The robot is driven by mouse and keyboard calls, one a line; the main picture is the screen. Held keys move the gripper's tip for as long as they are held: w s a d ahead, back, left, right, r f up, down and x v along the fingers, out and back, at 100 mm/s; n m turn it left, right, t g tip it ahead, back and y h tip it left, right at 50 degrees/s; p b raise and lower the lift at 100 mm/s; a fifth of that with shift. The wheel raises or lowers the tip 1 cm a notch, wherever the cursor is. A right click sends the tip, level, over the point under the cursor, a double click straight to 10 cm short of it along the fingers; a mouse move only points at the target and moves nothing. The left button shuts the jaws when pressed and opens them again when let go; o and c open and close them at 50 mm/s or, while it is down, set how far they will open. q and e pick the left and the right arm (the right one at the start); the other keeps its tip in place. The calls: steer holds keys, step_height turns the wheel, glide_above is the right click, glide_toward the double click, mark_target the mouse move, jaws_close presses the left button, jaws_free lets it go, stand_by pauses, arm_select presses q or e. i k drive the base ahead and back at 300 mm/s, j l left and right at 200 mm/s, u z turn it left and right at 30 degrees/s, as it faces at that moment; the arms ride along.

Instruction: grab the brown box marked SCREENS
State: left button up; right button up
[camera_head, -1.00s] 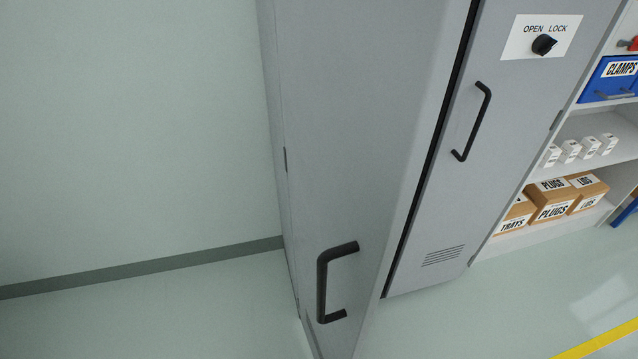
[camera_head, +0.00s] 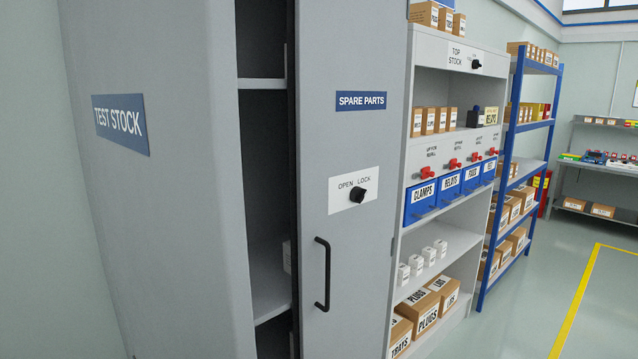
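I cannot make out a brown box marked SCREENS in the head view. Brown boxes marked PLUGS (camera_head: 419,311), LIDS (camera_head: 443,289) and TRAYS (camera_head: 400,335) stand on the lowest shelf of the grey shelf unit. More small brown boxes (camera_head: 428,121) stand on its upper shelf, with labels too small to read surely. The grey cabinet marked SPARE PARTS (camera_head: 345,225) has one door (camera_head: 165,200), marked TEST STOCK, swung open. Part of its dark inside (camera_head: 265,170) shows, with a pale item at the edge. Neither of my grippers is in view.
Blue bins (camera_head: 420,204) sit mid-height in the shelf unit, below red knobs. A blue-framed rack (camera_head: 522,130) with brown boxes stands beyond it. A workbench (camera_head: 600,165) stands at the back right. The floor (camera_head: 530,310) at the right is free, with a yellow line.

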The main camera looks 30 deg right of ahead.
mark_target(512, 47)
steer(key=l+z, duration=0.25)
steer(key=l, duration=2.2)
steer(key=i+l+z, duration=0.1)
steer(key=l, duration=0.35)
steer(key=i+l, duration=0.15)
steer(key=l, duration=0.25)
steer(key=i+l+z, duration=0.15)
steer(key=l, duration=0.25)
steer(key=i+l, duration=0.2)
steer(key=l, duration=0.25)
steer(key=i+l+z, duration=0.15)
steer(key=l, duration=0.25)
steer(key=i+l, duration=0.2)
steer(key=l, duration=0.15)
steer(key=i+l+z, duration=0.1)
steer(key=i+l, duration=0.3)
steer(key=l, duration=0.3)
steer(key=i+l+z, duration=0.15)
steer(key=i+l, duration=0.3)
steer(key=l, duration=0.2)
steer(key=i+l+z, duration=0.1)
steer(key=i+l, duration=0.4)
steer(key=l, duration=0.1)
